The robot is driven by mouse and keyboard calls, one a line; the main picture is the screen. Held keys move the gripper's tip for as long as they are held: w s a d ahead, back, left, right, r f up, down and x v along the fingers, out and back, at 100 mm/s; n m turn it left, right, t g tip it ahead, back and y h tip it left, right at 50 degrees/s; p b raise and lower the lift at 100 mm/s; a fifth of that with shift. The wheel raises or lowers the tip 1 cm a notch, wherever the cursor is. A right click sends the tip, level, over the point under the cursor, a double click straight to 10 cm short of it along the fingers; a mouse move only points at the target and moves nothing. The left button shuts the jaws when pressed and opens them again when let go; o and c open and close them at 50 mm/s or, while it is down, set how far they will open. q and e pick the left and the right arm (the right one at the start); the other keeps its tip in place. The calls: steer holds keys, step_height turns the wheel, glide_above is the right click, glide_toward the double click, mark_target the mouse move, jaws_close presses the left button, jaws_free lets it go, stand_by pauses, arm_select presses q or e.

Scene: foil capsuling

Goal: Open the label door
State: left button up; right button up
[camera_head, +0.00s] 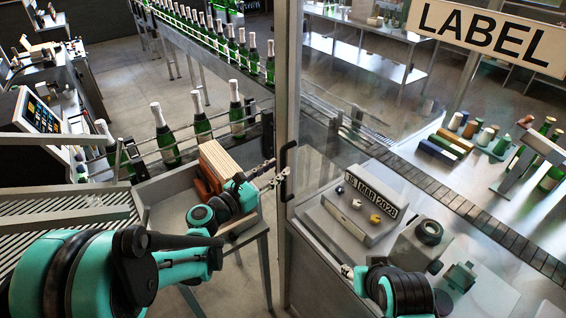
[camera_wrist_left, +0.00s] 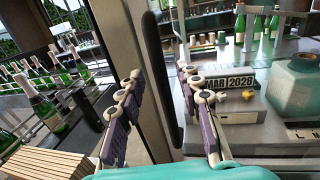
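The label door is a clear glass panel (camera_head: 330,110) with a grey metal upright frame (camera_head: 289,60), below a LABEL sign (camera_head: 490,35). A dark vertical bar handle (camera_head: 287,168) is on its frame; it shows large in the left wrist view (camera_wrist_left: 158,80). The door looks closed, though its edges are hard to see. My left gripper (camera_head: 272,176) is at the handle. In the left wrist view its fingers (camera_wrist_left: 160,105) are open, one on each side of the handle. Contact cannot be told. My right gripper (camera_head: 346,271) is low at the right, largely hidden by its arm.
Behind the glass, a date block (camera_head: 372,196) stands on a bench beside a conveyor (camera_head: 440,195). A wooden stack (camera_head: 218,165) lies in a grey tray table (camera_head: 168,183) left of the door. Green bottles (camera_head: 237,110) line another conveyor at the left.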

mark_target(282, 167)
arm_select(q)
steer(key=shift+x, duration=1.65)
jaws_close()
steer(key=shift+s, duration=0.1)
